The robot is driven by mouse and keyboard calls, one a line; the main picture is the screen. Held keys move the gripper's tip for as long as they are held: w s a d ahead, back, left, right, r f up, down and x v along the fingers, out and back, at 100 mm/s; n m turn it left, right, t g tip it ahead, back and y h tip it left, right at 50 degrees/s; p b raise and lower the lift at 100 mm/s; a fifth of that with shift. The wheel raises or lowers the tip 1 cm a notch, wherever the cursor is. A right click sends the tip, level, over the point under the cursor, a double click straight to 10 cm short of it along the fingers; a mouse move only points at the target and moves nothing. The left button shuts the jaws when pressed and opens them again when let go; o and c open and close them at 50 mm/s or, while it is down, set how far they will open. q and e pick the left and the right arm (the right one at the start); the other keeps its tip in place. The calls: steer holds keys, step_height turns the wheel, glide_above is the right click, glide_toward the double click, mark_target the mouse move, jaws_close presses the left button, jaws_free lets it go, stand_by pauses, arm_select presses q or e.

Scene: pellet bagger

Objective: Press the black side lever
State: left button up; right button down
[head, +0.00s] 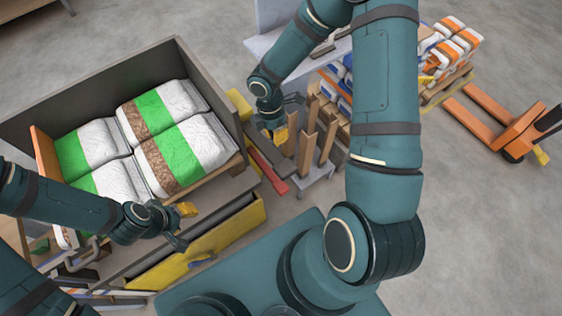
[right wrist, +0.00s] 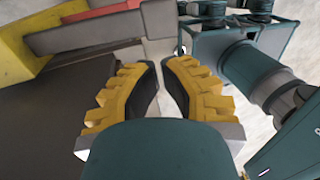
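I cannot pick out the black side lever for certain in either view. A dark grey bar (right wrist: 85,35) lies beyond my right fingertips in the right wrist view, beside a red bar (right wrist: 100,9); I cannot tell if it is the lever. The red bar also shows in the head view (head: 267,172), right of the bag bin. My right gripper (head: 284,118) is above that side; in the right wrist view (right wrist: 162,66) its fingertips are nearly together, with nothing between them. My left gripper (head: 187,226) is spread and empty, over the bin's front.
The grey-walled bin (head: 100,82) holds several white and green bags (head: 185,150). A yellow panel (head: 215,240) runs along its front. Wooden posts on a small stand (head: 310,178) are close to my right gripper. An orange pallet jack (head: 500,130) stands right on open floor.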

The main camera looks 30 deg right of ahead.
mark_target(283, 167)
arm_select(q)
steer(key=f+b, duration=0.1)
steer(key=s+f+b, duration=0.1)
steer(key=f+b, duration=0.1)
steer(key=shift+d+f, duration=0.1)
steer(key=shift+f, duration=0.1)
arm_select(e)
steer(key=x, duration=1.4)
steer(key=shift+f, duration=0.1)
